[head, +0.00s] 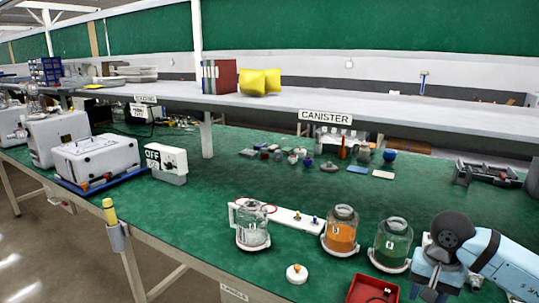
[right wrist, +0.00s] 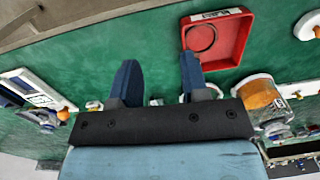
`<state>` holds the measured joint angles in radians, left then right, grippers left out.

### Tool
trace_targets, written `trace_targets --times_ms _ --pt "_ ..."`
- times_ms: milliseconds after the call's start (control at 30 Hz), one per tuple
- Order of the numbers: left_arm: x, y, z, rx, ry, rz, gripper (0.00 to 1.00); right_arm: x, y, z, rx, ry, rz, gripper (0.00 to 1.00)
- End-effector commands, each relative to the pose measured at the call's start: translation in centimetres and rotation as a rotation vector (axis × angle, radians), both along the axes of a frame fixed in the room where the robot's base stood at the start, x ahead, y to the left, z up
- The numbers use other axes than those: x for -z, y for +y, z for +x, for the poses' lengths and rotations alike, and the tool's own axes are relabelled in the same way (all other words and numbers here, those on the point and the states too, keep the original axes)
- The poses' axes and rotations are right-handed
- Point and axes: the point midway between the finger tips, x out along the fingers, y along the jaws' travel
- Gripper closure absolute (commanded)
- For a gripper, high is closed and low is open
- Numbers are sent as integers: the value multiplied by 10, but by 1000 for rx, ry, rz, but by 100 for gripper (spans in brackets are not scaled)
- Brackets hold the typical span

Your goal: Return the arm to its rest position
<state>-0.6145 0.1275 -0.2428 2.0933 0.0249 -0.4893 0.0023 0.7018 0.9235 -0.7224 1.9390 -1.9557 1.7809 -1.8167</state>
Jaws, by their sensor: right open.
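My right arm (head: 495,258) is light blue and comes in from the right in the head view. Its gripper (head: 428,290) points down over the green bench, right beside the jar of green contents (head: 391,240). In the right wrist view the two blue fingers (right wrist: 160,78) stand apart with nothing between them. The red tray (right wrist: 243,38) lies beyond one fingertip there; it also shows at the bottom of the head view (head: 360,284). My left gripper is not in view.
A jar of orange contents (head: 341,232) and a clear glass canister (head: 252,233) stand left of the green jar. A white piece with an orange top (head: 296,273) lies in front. Small parts lie behind under the shelf (head: 350,102). The bench's middle left is clear.

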Motion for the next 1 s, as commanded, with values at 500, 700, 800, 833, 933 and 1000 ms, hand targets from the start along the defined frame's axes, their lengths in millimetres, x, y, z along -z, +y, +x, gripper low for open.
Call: trace_targets --times_ms 500,700,800,833,933,1000 --pt "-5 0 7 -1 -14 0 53 14 242 -87 918 904 1334 59" --pt "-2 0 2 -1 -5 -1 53 21 230 -74 1655 1781 1673 59" --pt "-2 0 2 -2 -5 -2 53 61 205 -74 -1613 -1824 -1346 59" --pt "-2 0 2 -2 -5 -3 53 76 198 -77 -1534 -1760 -1207 59" --pt "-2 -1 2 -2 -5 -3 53 127 180 -97 -1279 -1552 -815 59" --pt "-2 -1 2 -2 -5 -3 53 159 173 -117 -1125 -1418 -612 59"
